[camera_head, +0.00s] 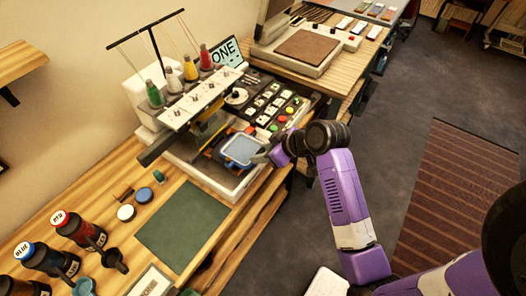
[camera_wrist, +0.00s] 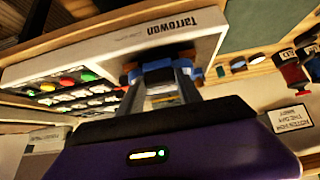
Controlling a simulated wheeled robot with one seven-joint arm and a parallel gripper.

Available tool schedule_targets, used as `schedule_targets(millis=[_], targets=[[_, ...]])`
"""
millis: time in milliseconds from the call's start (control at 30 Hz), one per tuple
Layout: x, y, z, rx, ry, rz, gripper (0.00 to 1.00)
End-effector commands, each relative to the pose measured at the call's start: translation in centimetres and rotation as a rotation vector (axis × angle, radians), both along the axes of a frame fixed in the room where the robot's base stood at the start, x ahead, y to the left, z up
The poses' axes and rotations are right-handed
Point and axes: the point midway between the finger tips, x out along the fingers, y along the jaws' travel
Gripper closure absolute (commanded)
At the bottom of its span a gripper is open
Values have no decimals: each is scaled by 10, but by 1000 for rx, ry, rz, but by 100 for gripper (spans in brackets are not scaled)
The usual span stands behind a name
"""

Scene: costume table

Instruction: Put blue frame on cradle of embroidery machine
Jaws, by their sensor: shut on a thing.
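The blue frame (camera_head: 241,151), a rounded square with a pale blue-grey inside, is at the front of the white embroidery machine (camera_head: 222,184), below its needle heads. My gripper (camera_head: 262,157) is shut on the frame's right side. Dark and orange parts of the cradle (camera_head: 213,152) show just left of the frame. I cannot tell whether the frame rests on the cradle or is slightly above it. In the wrist view my gripper's fingers (camera_wrist: 165,75) point at the machine beside the Tarrowen lettering; blue (camera_wrist: 186,66) and orange bits show around them, and most of the frame is hidden.
Red, green, yellow and white thread spools (camera_head: 190,70) stand on top of the machine. A button panel (camera_head: 275,105) lies to its right. A green mat (camera_head: 182,225), small discs and dark bottles (camera_head: 78,228) are on the table at left.

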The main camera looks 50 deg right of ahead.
Motion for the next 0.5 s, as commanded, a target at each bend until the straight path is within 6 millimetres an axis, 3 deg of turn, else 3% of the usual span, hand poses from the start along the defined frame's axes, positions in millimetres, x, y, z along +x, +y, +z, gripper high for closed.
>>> schedule_targets(millis=[500], targets=[[28, 1, -7, 0, -4, 3, 94]])
